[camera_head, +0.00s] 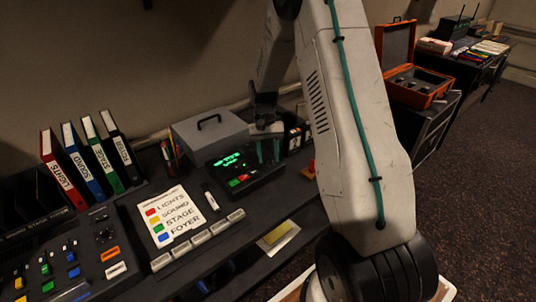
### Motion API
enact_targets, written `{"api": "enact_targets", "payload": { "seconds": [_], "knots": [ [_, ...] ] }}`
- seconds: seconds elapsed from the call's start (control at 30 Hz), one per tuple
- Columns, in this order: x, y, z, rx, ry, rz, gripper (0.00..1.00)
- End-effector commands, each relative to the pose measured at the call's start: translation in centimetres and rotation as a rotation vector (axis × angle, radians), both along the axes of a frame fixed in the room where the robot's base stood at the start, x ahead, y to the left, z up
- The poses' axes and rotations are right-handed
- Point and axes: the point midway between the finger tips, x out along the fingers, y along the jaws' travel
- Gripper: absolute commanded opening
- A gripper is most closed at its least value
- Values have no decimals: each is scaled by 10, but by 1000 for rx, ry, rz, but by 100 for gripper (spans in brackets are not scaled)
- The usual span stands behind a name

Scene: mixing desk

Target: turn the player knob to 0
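The device with a green lit display (230,160) and small coloured buttons stands on the desk in front of a grey case; I take it to be the player, but no label on it can be read. My gripper (268,152) points down at the right part of this device. Its two teal fingers are apart, with a gap between them. No knob can be made out on the device; the fingers cover part of its right side. Whether the fingers touch anything there cannot be told.
The grey case (211,131) stands close behind the device. A sheet with coloured labels (172,216), a row of light keys and a mixing panel (75,256) lie to the left. Binders (90,158) stand at the back left. An open orange case (417,86) is at the right.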

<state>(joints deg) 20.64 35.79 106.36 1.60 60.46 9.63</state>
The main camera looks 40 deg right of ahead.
Motion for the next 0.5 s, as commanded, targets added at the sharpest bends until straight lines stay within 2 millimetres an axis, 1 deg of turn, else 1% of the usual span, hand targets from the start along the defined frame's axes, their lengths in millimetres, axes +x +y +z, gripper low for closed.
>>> {"api": "enact_targets", "payload": {
  "seconds": [0.27, 0.37, 0.5],
  "knots": [
    [1, 0, 2, 0, -1, 0, 39],
    [5, -2, 11, 0, -2, 0, 39],
    [14, -6, 33, -1, -3, 0, 39]
  ]
}}
